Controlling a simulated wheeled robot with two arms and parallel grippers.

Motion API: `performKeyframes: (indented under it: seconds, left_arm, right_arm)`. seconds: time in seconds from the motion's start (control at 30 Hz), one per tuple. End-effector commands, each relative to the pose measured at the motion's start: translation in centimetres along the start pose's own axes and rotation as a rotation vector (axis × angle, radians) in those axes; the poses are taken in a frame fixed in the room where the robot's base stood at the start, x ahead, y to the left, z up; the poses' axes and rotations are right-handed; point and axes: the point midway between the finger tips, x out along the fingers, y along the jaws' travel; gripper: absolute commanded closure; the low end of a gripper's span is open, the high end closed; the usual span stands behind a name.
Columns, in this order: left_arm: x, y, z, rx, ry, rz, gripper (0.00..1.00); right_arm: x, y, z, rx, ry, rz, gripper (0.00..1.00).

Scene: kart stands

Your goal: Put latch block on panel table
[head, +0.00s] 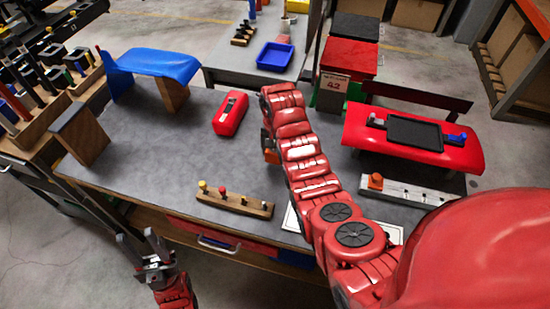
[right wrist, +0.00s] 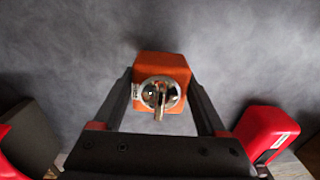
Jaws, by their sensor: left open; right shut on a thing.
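An orange block with a round metal latch on its face, which I take as the latch block (right wrist: 172,64), sits between the fingers of my right gripper (right wrist: 164,100) in the right wrist view. A bit of orange, the block (head: 271,152), shows beside my right arm in the head view; the arm hides most of that gripper. Grey surface lies behind the block; I cannot tell whether they touch. My left gripper (head: 154,250) is open and empty, off the front edge of the grey-topped table (head: 150,140). I cannot tell which table is the panel table.
A red case (head: 230,113), a wooden strip with knobs (head: 235,203) and a blue curved panel (head: 158,65) are on the grey top. A red panel with a dark screen (head: 415,133) stands right. A blue tray (head: 275,57) is on a back table.

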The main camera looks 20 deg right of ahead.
Motion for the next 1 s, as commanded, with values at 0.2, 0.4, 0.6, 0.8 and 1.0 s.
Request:
performKeyframes:
  seconds: [0.2, 0.4, 0.6, 0.8, 1.0]
  left_arm:
    - [1.2, -0.1, -0.2, 0.0, 0.0, 0.0, 0.55]
    - [1.9, -0.1, -0.3, 0.0, 0.0, 0.0, 0.55]
    - [1.8, -0.1, -0.3, 0.0, 0.0, 0.0, 0.55]
    - [1.4, -0.1, -0.2, 0.0, 0.0, 0.0, 0.55]
    - [1.6, -0.1, -0.3, 0.0, 0.0, 0.0, 0.55]
  right_arm:
    - [1.2, 0.1, 0.1, 0.0, -0.006, 0.004, 0.93]
    - [3.1, 0.0, 0.0, 0.0, -0.001, 0.001, 0.93]
    - [3.6, 0.0, 0.0, 0.0, 0.0, 0.0, 0.93]
    - [4.0, 0.0, 0.0, 0.0, 0.0, 0.0, 0.93]
    - [3.8, 0.0, 0.0, 0.0, 0.0, 0.0, 0.0]
